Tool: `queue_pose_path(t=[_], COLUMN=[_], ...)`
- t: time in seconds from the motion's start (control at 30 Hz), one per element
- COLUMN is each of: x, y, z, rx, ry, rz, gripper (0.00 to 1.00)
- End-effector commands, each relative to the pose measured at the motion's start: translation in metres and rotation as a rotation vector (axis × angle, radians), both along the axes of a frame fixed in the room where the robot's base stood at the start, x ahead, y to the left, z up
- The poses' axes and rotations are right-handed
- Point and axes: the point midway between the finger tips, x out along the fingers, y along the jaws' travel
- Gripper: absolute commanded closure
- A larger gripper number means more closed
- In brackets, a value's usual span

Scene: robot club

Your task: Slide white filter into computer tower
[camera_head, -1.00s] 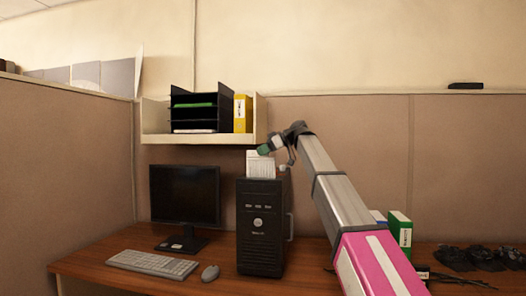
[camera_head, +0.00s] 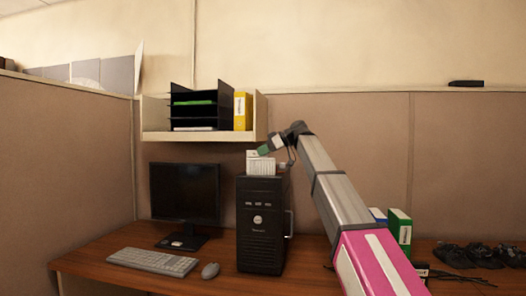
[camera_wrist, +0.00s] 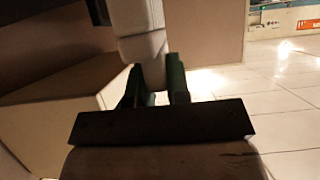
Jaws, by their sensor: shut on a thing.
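The white filter (camera_head: 261,166) stands upright at the top of the black computer tower (camera_head: 260,236), its lower end at the tower's top edge. I cannot tell how far it reaches inside. My gripper (camera_head: 268,148) is at the filter's upper end, coming from the right, and is shut on it. In the wrist view, the green fingers of my gripper (camera_wrist: 158,82) close around the pale filter (camera_wrist: 142,40), which extends up and away from them. The filter's far end is not clear there.
A shelf (camera_head: 200,138) with black trays and a yellow binder hangs on the wall close behind the gripper. The monitor (camera_head: 185,193), keyboard (camera_head: 153,262) and mouse (camera_head: 210,271) are left of the tower.

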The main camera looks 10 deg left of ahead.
Motion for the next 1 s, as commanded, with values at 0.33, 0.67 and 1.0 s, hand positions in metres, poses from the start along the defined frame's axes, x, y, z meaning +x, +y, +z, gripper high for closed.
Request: queue_pose_path(t=[0.33, 0.67, 1.0], x=[0.0, 0.0, 0.0], y=[0.0, 0.0, 0.0], z=[-0.006, -0.012, -0.017], rx=[0.0, 0.0, 0.001], ry=[0.0, -0.001, -0.001], rz=[0.0, 0.0, 0.0], gripper=[1.0, 1.0, 1.0])
